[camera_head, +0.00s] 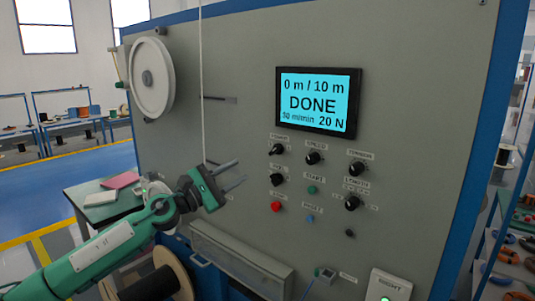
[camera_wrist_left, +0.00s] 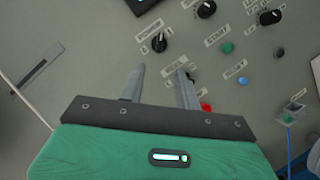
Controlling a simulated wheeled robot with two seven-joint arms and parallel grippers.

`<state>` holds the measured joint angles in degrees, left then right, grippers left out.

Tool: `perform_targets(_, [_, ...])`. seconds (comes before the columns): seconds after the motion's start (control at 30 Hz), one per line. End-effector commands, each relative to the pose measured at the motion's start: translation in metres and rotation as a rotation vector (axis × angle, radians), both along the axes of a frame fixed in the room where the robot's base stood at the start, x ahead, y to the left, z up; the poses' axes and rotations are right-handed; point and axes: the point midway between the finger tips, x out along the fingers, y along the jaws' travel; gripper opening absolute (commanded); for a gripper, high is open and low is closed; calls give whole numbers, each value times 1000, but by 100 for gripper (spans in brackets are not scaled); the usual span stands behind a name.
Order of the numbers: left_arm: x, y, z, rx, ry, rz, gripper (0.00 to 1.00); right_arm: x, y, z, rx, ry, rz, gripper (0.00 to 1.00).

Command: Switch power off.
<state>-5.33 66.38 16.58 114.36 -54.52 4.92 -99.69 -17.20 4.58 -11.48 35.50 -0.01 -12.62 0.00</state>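The black power knob (camera_head: 277,149) is at the upper left of the knob group on the grey machine panel, below the screen (camera_head: 318,101). The screen is lit and reads "0 m / 10 m DONE". In the left wrist view the power knob (camera_wrist_left: 159,43) lies just beyond the fingertips, under its label. Its exact setting is too small to read. My left gripper (camera_head: 241,170) is open and empty, left of the knobs and apart from them. Its two fingers (camera_wrist_left: 160,70) are spread in the wrist view. My right gripper is not in view.
Near the power knob are the feed knob (camera_head: 277,180), speed knob (camera_head: 313,158), red button (camera_head: 276,207) and green start button (camera_head: 312,189). A white reel (camera_head: 152,78) and a pale vertical cable (camera_head: 202,90) are at left. A spool (camera_head: 160,284) stands below.

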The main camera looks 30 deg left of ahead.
Motion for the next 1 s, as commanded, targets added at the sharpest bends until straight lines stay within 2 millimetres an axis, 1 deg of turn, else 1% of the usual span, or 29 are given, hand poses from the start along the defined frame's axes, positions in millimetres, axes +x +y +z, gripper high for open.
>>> perform_targets(0.03, [4,-1,5,0,-2,0,33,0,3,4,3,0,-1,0])
perform_targets(0.23, [18,-6,9,-3,-2,1,33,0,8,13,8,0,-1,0])
perform_targets(0.67, [51,-18,19,-3,-1,1,33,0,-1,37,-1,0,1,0])
perform_targets(1.0, [82,-30,28,-5,0,2,33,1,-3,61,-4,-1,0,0])
